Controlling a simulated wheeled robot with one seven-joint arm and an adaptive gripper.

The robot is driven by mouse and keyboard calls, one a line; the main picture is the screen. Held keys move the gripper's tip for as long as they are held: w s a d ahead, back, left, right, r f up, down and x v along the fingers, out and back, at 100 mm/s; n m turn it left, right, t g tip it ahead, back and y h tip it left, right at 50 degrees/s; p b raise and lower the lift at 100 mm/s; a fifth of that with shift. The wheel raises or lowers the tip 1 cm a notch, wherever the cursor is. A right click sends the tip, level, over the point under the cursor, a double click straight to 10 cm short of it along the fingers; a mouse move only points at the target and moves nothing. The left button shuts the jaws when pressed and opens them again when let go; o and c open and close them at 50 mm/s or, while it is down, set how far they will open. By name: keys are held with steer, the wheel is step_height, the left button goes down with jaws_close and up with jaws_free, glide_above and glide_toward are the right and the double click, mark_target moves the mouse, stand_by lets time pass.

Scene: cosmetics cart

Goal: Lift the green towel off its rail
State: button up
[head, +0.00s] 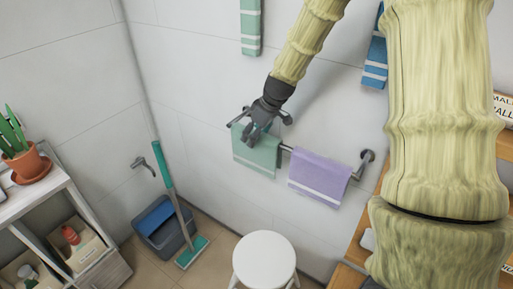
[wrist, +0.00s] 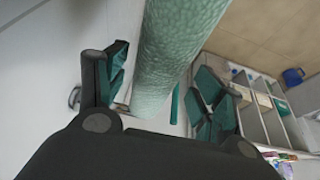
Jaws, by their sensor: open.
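The green towel (head: 256,155) hangs over the left part of a metal wall rail (head: 286,148), with a white stripe near its lower edge. My gripper (head: 256,130) is at the towel's top edge in the head view and covers a part of it. In the wrist view the towel (wrist: 172,50) runs as a thick green fold between the two fingers of my gripper (wrist: 165,98). The fingers stand apart, open, one on each side of the fold. I cannot tell whether either finger touches the cloth.
A lilac towel (head: 319,178) hangs on the same rail to the right. A green striped towel (head: 250,27) and a blue one (head: 375,62) hang higher. A white stool (head: 264,260), a blue bucket (head: 162,226) and a mop (head: 190,252) stand below. Shelves (head: 40,200) stand left.

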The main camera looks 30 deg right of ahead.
mark_target(256, 150)
steer(key=x, duration=0.1)
steer(key=p+x, duration=0.1)
steer(key=x, duration=0.3)
steer(key=shift+d+f+p, duration=0.15)
steer(key=shift+d+p, duration=0.1)
steer(key=shift+p, duration=0.15)
steer(key=shift+f, duration=0.25)
stand_by(0.4)
steer(key=c, duration=1.2)
